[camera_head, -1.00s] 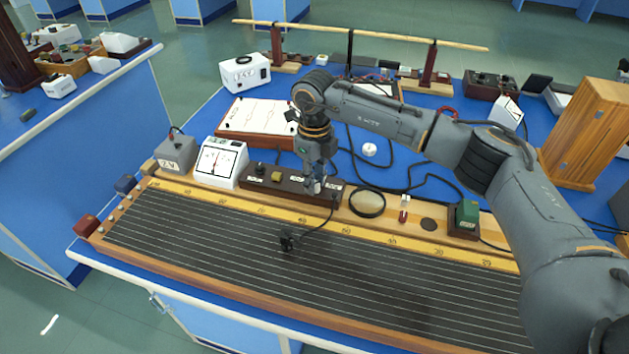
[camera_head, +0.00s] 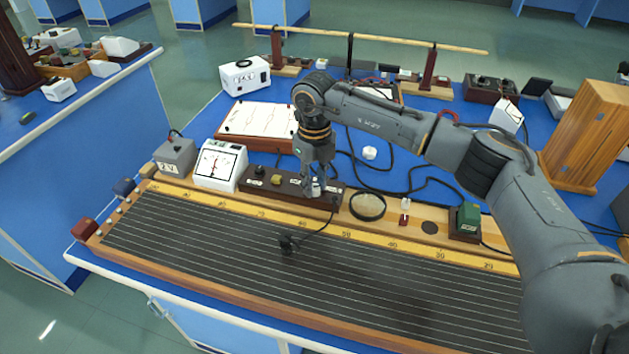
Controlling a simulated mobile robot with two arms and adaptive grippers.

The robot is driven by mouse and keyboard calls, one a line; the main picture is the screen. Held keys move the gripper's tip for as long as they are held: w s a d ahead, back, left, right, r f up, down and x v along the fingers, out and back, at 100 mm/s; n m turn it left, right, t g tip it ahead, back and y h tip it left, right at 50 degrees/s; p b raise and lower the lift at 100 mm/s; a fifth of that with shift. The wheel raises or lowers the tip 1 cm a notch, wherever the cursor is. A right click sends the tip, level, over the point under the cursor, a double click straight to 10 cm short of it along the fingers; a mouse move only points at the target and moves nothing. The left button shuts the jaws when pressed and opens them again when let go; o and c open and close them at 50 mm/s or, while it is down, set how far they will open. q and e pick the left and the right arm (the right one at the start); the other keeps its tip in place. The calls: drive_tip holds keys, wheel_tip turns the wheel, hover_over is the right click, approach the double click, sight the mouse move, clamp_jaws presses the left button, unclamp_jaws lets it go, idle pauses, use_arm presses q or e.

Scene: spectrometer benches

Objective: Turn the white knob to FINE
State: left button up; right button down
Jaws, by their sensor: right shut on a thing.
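A long dark brown switch box (camera_head: 246,183) stands behind the ruled board, with a black knob (camera_head: 259,170) at its left and a yellowish knob (camera_head: 277,180) beside it. My right gripper (camera_head: 313,190) points down over the right part of this box. It is shut on the white knob (camera_head: 316,193), which shows only as a small pale patch between the fingers. The fingers hide most of the knob and some of the labels. The lettering is too small to read, so the knob's setting cannot be told. My left gripper is not in view.
A white dial meter (camera_head: 219,166) and a grey battery box (camera_head: 175,157) stand left of the switch box. A round lens-like disc (camera_head: 367,205), a green block (camera_head: 468,216) and black cables lie to the right. The striped board (camera_head: 220,240) fills the front.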

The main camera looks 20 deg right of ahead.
sight(315, 186)
drive_tip(key=c, duration=1.1)
unclamp_jaws()
drive_tip(key=shift+r, duration=0.1)
wheel_tip(315, 186, up, 12)
